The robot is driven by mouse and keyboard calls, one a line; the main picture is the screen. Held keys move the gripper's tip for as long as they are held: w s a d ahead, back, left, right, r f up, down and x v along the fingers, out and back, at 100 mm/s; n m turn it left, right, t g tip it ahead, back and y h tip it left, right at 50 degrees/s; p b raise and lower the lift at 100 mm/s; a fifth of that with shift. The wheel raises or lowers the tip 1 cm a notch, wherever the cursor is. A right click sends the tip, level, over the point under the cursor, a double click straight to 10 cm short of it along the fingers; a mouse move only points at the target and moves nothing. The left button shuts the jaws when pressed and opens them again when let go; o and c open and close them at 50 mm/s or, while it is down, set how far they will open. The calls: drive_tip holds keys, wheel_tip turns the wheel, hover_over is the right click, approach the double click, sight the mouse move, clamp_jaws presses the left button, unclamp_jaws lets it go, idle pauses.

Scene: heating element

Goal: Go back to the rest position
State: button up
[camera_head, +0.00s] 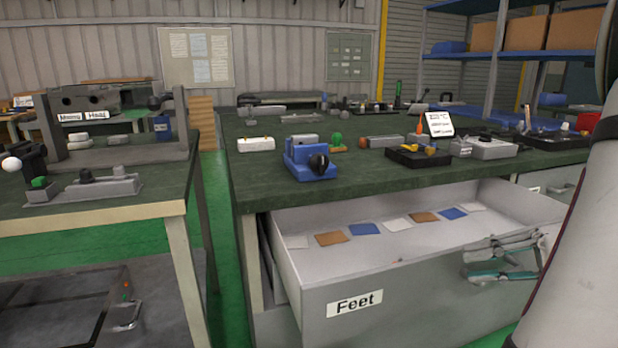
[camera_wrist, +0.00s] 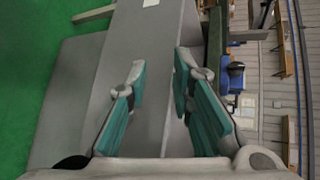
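My gripper (camera_head: 472,265) is at the right of the open drawer (camera_head: 400,306) in the head view, close to its front panel. Its two teal fingers are spread apart in the wrist view (camera_wrist: 160,62), with nothing seen held between them. The grey drawer front shows behind the fingers there. I cannot tell whether a finger touches the drawer. The drawer is pulled out and labelled "Feet". It holds a row of flat white, brown and blue pieces (camera_head: 366,228). No handle shows clearly.
The green-topped workbench (camera_head: 262,187) above the drawer bears a blue block with a black knob (camera_head: 310,160), a black tray (camera_head: 418,156) and a small white sign (camera_head: 439,124). Another table (camera_head: 100,208) stands left. Green floor (camera_head: 232,290) runs between the tables.

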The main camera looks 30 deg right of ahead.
drive_tip(key=w+a+r+n+g+y, duration=0.15)
drive_tip(key=a+g, duration=0.25)
drive_tip(key=a, duration=0.4)
drive_tip(key=w+a+r+n+g+h, duration=0.1)
drive_tip(key=w+a+n+g, duration=0.25)
drive_tip(key=a, duration=0.55)
drive_tip(key=s+a+f+n+g+h, duration=0.35)
drive_tip(key=s+a+n+h, duration=0.35)
drive_tip(key=s+a+h, duration=0.35)
wheel_tip(320, 180, up, 36)
drive_tip(key=n+t+y+p, duration=0.1)
drive_tip(key=t+p, duration=0.3)
drive_tip(key=p, duration=2.9)
drive_tip(key=shift+s+a+f+y+p, duration=0.2)
drive_tip(key=shift+s+a+y+p, duration=0.15)
drive_tip(key=shift+s, duration=0.1)
